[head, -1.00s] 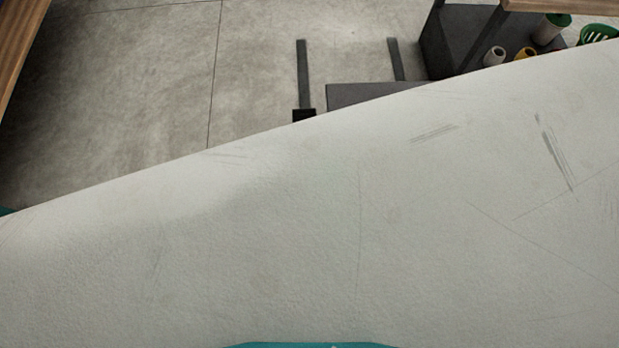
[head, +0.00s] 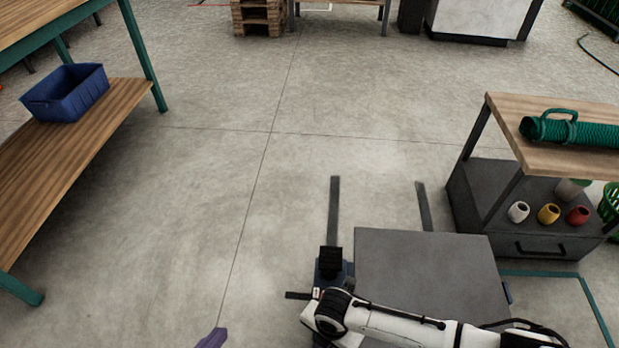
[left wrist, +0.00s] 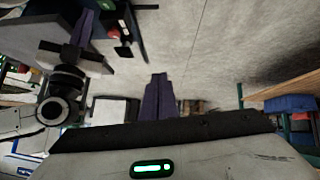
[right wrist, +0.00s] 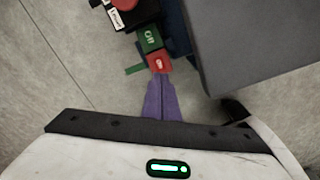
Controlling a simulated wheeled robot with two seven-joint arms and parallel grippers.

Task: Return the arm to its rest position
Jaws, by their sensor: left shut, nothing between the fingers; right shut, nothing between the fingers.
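My left gripper (head: 212,338) shows as purple fingertips at the bottom edge of the head view. In the left wrist view its purple fingers (left wrist: 158,85) are together with nothing between them, over open floor. My right arm (head: 400,322) crosses the lower right of the head view, white with black joints. I cannot make out the right gripper there.
A workbench (head: 75,165) with a blue bin (head: 66,92) on its lower shelf stands at left. A wooden pallet stack (head: 257,17) is far back. The middle floor is clear.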

